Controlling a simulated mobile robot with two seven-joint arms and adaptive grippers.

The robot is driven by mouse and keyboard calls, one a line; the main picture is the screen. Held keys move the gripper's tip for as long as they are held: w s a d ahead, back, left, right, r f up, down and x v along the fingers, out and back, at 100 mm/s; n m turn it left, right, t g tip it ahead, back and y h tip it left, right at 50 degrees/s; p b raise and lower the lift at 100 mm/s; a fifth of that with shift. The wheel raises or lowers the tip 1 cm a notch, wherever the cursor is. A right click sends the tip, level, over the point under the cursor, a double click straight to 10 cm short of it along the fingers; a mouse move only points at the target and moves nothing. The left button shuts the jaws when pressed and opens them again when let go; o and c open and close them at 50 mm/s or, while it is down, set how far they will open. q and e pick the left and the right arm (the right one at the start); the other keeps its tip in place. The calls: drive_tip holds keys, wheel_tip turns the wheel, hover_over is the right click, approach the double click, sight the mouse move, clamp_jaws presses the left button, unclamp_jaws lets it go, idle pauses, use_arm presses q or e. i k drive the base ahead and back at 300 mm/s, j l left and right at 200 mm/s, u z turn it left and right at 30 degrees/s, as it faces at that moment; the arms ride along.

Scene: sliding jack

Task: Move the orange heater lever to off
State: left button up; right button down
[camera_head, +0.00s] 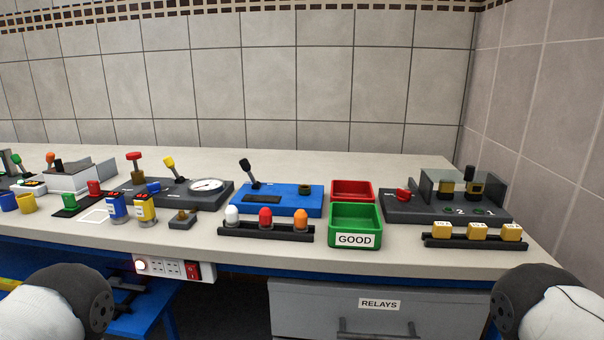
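An orange-knobbed lever (50,158) stands at the far left of the bench, beside a white and grey box (82,178). It is small in the picture, and I cannot read any on or off marking near it. A dark part beside it partly crowds its base. Neither of my grippers shows. Only rounded black and white links of my arms show at the bottom left and bottom right corners, well in front of the bench and apart from the lever.
A green-knobbed lever (17,160) stands left of the orange one. Blue and yellow cylinders (145,207), a gauge panel (206,187), a blue lever unit (281,201), a green GOOD bin (355,220) and a red bin (352,188) line the bench (410,262).

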sight(50, 156)
drive_tip(key=u, duration=1.4)
